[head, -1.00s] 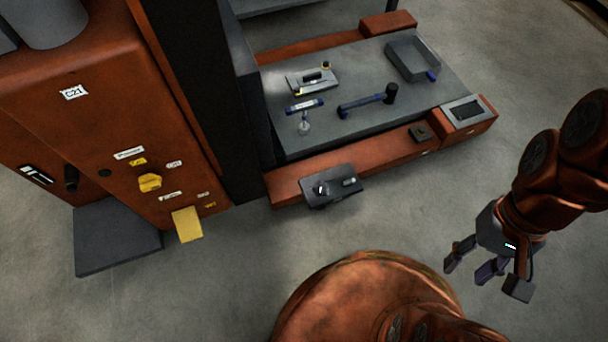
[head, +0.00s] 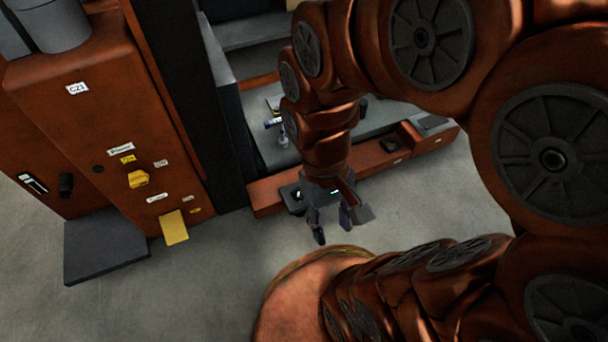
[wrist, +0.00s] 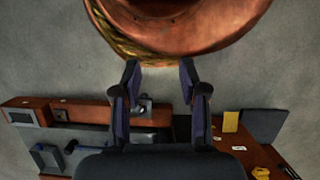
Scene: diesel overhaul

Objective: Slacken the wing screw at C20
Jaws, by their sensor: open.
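A yellow knob-like part (head: 138,179) sits on the front of the orange cabinet (head: 140,120) at left in the head view. It also shows at the lower right edge of the wrist view (wrist: 261,173). Small labels surround it, but I cannot read C20 on any of them, so I cannot tell if this is the wing screw. My gripper (head: 338,230) hangs fingers down over the floor, right of the cabinet and apart from it. In the wrist view my gripper (wrist: 160,72) has its two fingers apart with nothing between them.
A yellow plate (head: 174,227) sticks out low on the cabinet, and a dark slab (head: 105,245) lies at its foot. The cabinet carries a C21 label (head: 77,88). A low orange-edged platform (head: 385,160) with tools stands behind my arm. Floor between gripper and cabinet is clear.

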